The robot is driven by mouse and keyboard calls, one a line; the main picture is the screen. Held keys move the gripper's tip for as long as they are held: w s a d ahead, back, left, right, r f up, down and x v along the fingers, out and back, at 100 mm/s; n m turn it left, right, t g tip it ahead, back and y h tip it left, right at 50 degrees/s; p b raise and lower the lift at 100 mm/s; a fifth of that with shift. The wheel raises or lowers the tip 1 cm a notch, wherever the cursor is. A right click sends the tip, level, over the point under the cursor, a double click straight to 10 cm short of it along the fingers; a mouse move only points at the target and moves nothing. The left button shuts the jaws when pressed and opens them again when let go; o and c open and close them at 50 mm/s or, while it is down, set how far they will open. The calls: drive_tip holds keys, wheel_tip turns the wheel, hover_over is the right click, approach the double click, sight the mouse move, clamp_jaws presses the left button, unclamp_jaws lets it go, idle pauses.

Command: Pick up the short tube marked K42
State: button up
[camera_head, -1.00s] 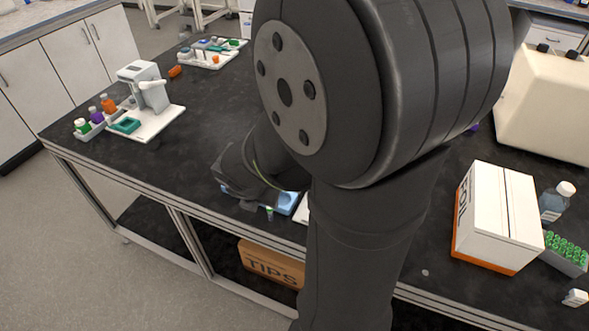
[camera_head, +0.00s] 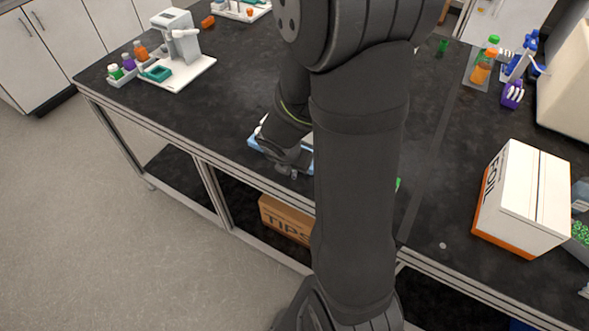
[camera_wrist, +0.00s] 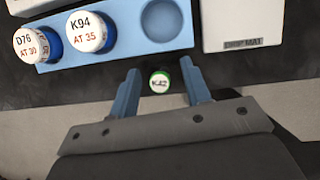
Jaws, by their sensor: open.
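The short tube marked K42 (camera_wrist: 159,80) shows in the wrist view as a white cap top with a green rim. It stands on the dark bench just in front of the blue rack (camera_wrist: 120,42). My gripper (camera_wrist: 158,82) is open, with one blue finger on each side of the tube and a gap visible on both sides. In the head view my gripper (camera_head: 290,168) is low at the bench's front edge, and my arm hides the tube there.
Two larger white-capped tubes, D76 (camera_wrist: 31,45) and K94 (camera_wrist: 86,32), sit in the rack beside an empty round well (camera_wrist: 163,20). A white drip mat (camera_wrist: 243,22) lies right of the rack. A foil box (camera_head: 524,200) stands to the right on the bench.

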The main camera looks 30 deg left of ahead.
clamp_jaws()
idle(0.3)
